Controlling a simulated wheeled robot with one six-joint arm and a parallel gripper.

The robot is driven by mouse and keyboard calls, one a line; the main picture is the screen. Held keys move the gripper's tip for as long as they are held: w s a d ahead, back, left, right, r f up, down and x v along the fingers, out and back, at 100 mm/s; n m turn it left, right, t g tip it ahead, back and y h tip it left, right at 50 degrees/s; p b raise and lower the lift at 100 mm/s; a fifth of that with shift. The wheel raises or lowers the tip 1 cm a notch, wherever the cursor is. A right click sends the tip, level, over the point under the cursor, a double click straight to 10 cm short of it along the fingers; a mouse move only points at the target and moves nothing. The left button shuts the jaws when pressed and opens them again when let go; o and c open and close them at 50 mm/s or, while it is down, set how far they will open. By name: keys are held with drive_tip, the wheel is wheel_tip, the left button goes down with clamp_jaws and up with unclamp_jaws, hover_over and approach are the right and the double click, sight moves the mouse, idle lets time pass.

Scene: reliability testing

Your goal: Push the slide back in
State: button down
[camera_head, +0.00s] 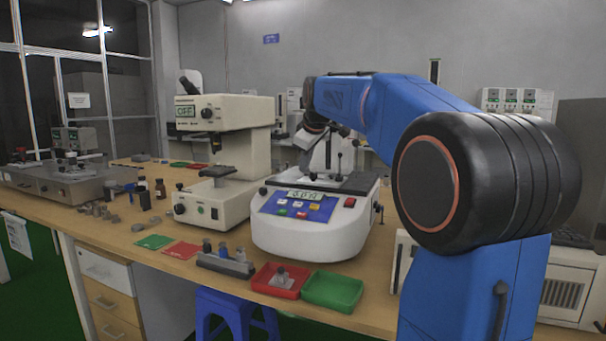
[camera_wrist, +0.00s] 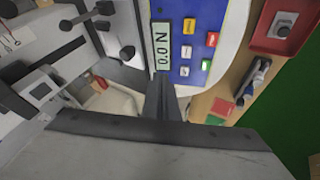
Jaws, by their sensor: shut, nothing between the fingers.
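The white tester (camera_head: 315,235) has a blue panel with a lit display, which reads 0.0 N in the wrist view (camera_wrist: 162,45). A dark flat plate (camera_head: 350,184) lies on top of the tester beneath its upright column. It may be the slide, but I cannot tell how far out it sits. My gripper (camera_wrist: 160,85) is shut and empty, its dark fingers close to the display and the tester's top. I cannot tell whether they touch anything. In the head view the gripper itself is hard to make out among the tester's upright parts.
A red tray (camera_head: 261,277) holding a small metal weight and an empty green tray (camera_head: 334,289) lie at the front edge. A beige hardness tester (camera_head: 222,135) stands to the left. Small bottles and metal pieces lie further left. A blue stool (camera_head: 232,309) is below the table.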

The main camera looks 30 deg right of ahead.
drive_tip(key=s+d+r, duration=0.3)
drive_tip(key=s+d, duration=0.5)
drive_tip(key=d, duration=0.2)
approach(338, 182)
drive_tip(key=a+f, duration=0.2)
drive_tip(key=f, duration=0.1)
drive_tip(key=shift+a+f, duration=0.35)
drive_tip(key=shift+w+d+f, duration=0.15)
drive_tip(key=shift+w+d, duration=0.85)
drive_tip(key=shift+d, duration=0.15)
drive_tip(key=shift+w+d, duration=0.35)
drive_tip(key=shift+d, duration=0.1)
drive_tip(key=shift+w+d, duration=0.9)
drive_tip(key=shift+d, duration=0.25)
drive_tip(key=shift+w+d, duration=0.2)
drive_tip(key=shift+d, duration=0.05)
